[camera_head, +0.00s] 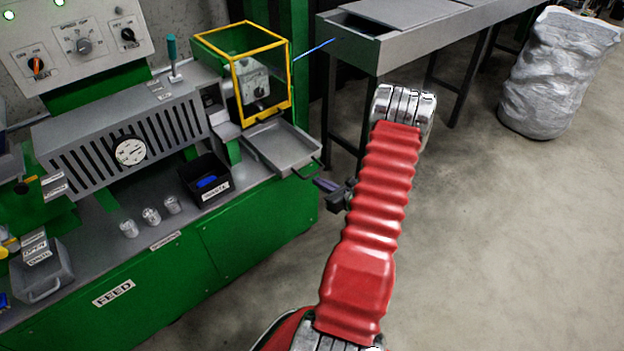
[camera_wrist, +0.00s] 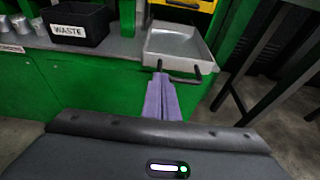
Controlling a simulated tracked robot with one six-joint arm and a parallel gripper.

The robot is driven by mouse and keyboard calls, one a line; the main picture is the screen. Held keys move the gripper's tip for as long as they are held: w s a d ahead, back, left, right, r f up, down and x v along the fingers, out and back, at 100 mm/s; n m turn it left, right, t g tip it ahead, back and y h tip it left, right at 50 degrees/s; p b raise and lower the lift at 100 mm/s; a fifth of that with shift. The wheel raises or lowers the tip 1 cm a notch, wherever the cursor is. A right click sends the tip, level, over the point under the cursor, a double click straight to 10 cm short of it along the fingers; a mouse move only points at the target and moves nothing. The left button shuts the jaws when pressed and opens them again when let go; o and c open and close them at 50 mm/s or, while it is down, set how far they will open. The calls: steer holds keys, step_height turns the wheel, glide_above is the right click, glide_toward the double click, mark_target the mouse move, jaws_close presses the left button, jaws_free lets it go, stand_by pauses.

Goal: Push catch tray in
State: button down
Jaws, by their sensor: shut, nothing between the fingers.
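The catch tray (camera_head: 284,148) is a shallow grey metal tray below the yellow-framed guard, sticking out over the front edge of the green machine. It also shows in the wrist view (camera_wrist: 180,46), with a dark bar handle (camera_wrist: 186,79) on its front. My gripper (camera_head: 322,184) is shut and empty, just in front of and below the tray's handle. In the wrist view its purple fingers (camera_wrist: 160,82) point at the tray front, with the tips close to the handle's left end. I cannot tell whether they touch.
A black WASTE bin (camera_head: 204,181) with a blue piece inside stands left of the tray. Several small metal cups (camera_head: 151,216) stand further left. A blue cable (camera_head: 314,50) runs from the yellow guard (camera_head: 242,72) to the grey bench (camera_head: 385,45). Open floor lies right.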

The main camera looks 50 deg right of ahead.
mark_target(298, 173)
steer(key=x, duration=1.2)
steer(key=shift+w+r, duration=0.1)
steer(key=shift+r, duration=0.35)
steer(key=shift+w+d, duration=0.1)
steer(key=shift+w, duration=0.4)
